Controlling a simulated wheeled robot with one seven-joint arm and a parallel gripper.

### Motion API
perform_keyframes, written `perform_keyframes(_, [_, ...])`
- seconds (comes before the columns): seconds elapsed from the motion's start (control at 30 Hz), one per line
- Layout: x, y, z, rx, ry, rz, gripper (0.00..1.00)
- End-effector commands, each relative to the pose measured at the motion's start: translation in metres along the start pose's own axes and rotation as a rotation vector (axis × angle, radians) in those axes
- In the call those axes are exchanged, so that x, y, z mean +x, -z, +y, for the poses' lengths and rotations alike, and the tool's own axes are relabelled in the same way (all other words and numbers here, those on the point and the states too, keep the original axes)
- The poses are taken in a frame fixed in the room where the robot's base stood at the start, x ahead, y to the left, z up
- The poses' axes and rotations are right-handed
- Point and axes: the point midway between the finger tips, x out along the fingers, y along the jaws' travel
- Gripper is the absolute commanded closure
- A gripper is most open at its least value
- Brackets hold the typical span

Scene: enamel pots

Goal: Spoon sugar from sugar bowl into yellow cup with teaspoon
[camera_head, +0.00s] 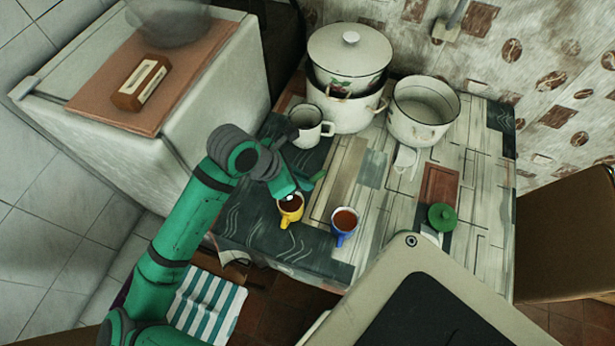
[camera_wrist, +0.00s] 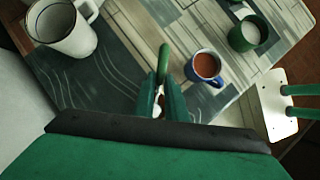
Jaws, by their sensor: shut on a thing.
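The yellow cup (camera_head: 291,212), with brown liquid in it, stands near the table's front edge. My gripper (camera_head: 300,188) is right above it in the head view and partly covers its rim. My gripper (camera_wrist: 165,92) is shut on a slim green handle (camera_wrist: 163,58), which I take for the teaspoon; it also shows in the head view (camera_head: 319,176). The spoon's bowl cannot be made out. The yellow cup is hidden in the wrist view. A green bowl with white contents (camera_wrist: 248,34), seemingly the sugar bowl, stands at the wrist view's upper right.
A blue cup of brown liquid (camera_head: 344,226) stands right of the yellow cup. A white mug (camera_head: 307,130), stacked pots (camera_head: 348,58) and an open pot (camera_head: 423,112) stand farther back. A green round thing (camera_head: 441,217) is at the right. The patterned tabletop (camera_head: 375,200) between is mostly clear.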

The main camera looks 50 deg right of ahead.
Motion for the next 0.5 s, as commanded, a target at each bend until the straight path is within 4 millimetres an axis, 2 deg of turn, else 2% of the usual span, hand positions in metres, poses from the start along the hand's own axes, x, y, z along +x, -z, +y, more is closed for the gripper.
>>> perform_keyframes(0.5, [-0.018, 0.019, 0.001, -0.009, -0.004, -0.399, 1.0])
